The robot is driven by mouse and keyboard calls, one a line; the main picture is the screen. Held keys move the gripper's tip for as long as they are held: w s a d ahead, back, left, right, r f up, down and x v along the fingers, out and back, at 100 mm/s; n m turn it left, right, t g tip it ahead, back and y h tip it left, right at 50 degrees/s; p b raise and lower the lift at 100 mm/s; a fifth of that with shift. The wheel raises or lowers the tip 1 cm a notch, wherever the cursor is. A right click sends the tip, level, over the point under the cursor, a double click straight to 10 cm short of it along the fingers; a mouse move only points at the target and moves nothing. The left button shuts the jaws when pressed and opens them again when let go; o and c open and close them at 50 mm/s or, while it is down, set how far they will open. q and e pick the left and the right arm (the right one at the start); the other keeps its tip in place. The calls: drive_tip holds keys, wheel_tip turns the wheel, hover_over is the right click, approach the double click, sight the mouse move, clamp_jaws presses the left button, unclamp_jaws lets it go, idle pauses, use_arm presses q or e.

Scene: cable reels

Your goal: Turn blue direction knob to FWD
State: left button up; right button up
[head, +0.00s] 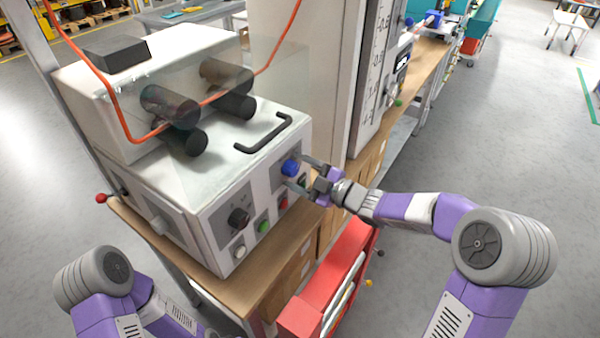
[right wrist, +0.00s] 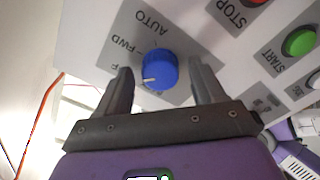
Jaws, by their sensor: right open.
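The blue direction knob (head: 290,168) is on the front panel of the white machine. In the right wrist view the blue knob (right wrist: 161,67) shows a white mark on its lower left side, pointing left toward a label partly hidden by a finger. The FWD label (right wrist: 122,44) is up and left of the knob, AUTO (right wrist: 152,22) above it. My right gripper (head: 302,173) is open with its fingers to either side of the knob; in the wrist view, gaps show between knob and both fingers (right wrist: 160,75). My left arm shows at lower left; its gripper is out of view.
Beside the knob are a red STOP button (head: 283,202), a green START button (right wrist: 299,41) and a black knob (head: 238,217). A black handle (head: 264,134) and dark rollers (head: 170,107) with an orange cable sit above. A red drawer cabinet (head: 318,292) stands below the bench.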

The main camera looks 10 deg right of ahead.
drive_tip(key=c, duration=1.1)
drive_tip(key=shift+o, duration=0.2)
drive_tip(key=shift+r+m+p, duration=0.15)
drive_tip(key=shift+m+p, duration=1.6)
drive_tip(key=shift+m, duration=0.15)
drive_tip(key=m+p, duration=0.2)
drive_tip(key=m, duration=0.1)
drive_tip(key=shift+m+p, duration=0.9)
drive_tip(key=shift+m, duration=0.1)
drive_tip(key=shift+f, duration=0.2)
drive_tip(key=o, duration=1.1)
drive_tip(key=shift+c, duration=0.2)
drive_tip(key=shift+s+d, duration=0.1)
drive_tip(key=shift+s, duration=0.05)
